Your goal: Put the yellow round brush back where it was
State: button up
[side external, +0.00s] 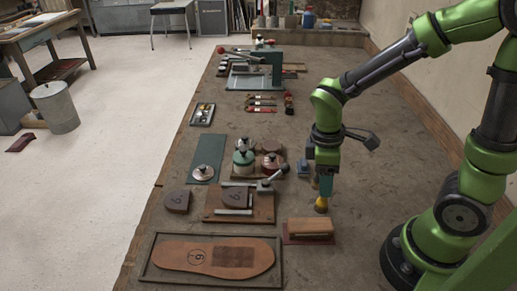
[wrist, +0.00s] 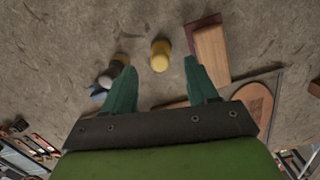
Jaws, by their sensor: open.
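The yellow round brush (side external: 321,204) stands on the bench directly below my gripper (side external: 325,189), left of my arm's base. In the wrist view the yellow brush (wrist: 160,55) shows between and just beyond the fingertips of my gripper (wrist: 160,66). The green fingers are spread apart with visible gaps on both sides of the brush. My gripper is open and holds nothing. How far the tips are above the brush is hard to tell.
A wooden block (side external: 310,227) on a dark red mat (side external: 288,239) stands close in front of the brush. A small blue item (side external: 303,168) lies behind. Lidded pots (side external: 243,158) and a wooden board (side external: 212,211) are left. A sole (side external: 215,256) lies in a tray at the front.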

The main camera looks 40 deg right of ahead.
jog(key=r, duration=0.4)
jog(key=shift+w+a+r, duration=0.15)
jog(key=shift+w+r, duration=0.05)
jog(key=shift+r, duration=0.15)
notch_tip(320, 180, up, 11)
jog(key=s+m+t+y, duration=0.2)
jog(key=m+t, duration=0.6)
jog(key=m, duration=0.3)
jog(key=shift+s+r+y, duration=0.15)
jog(key=shift+s+y, duration=0.05)
jog(key=shift+y, duration=0.2)
